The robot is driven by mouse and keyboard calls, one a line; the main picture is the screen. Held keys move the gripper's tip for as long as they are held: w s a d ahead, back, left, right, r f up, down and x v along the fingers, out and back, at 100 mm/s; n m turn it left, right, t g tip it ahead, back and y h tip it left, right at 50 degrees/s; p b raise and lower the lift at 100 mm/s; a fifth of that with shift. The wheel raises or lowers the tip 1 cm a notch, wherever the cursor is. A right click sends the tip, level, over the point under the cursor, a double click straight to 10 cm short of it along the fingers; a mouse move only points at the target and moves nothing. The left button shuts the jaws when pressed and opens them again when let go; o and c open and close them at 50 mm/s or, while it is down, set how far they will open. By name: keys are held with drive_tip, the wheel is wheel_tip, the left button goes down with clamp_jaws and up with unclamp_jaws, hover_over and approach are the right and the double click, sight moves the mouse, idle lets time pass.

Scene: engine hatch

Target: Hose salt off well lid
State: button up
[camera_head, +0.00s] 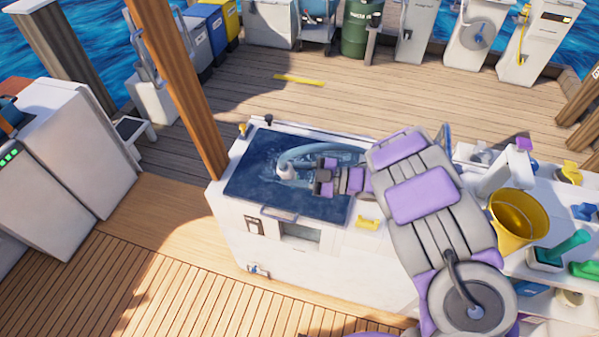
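The well lid (250,183) is a dark blue, wet-looking panel in the top of a white cabinet, with a handle along its front edge. A pale blue hose (312,150) arcs over it and ends in a whitish nozzle (286,171), pointing down near the lid's middle. Pale, foamy streaks show around the nozzle; I cannot tell salt from water. My gripper (316,178), grey and purple, reaches over the lid from the right, just right of the nozzle. Its fingers are too small to show whether they grip the nozzle or hose.
My arm covers the cabinet's right part. Right of it, a counter holds a yellow bucket (518,218), a green-handled brush (566,246) and a white tap (507,165). A wooden post (186,85) stands at the cabinet's back left. Wooden deck is free at front left.

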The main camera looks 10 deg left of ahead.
drive_tip(key=a+p, duration=0.2)
drive_tip(key=a, duration=0.6)
drive_tip(key=shift+w+a+p, duration=0.2)
drive_tip(key=shift+w+p, duration=0.15)
idle(0.4)
idle(0.8)
drive_tip(key=shift+r+p, duration=1.4)
drive_tip(key=shift+r, duration=1.1)
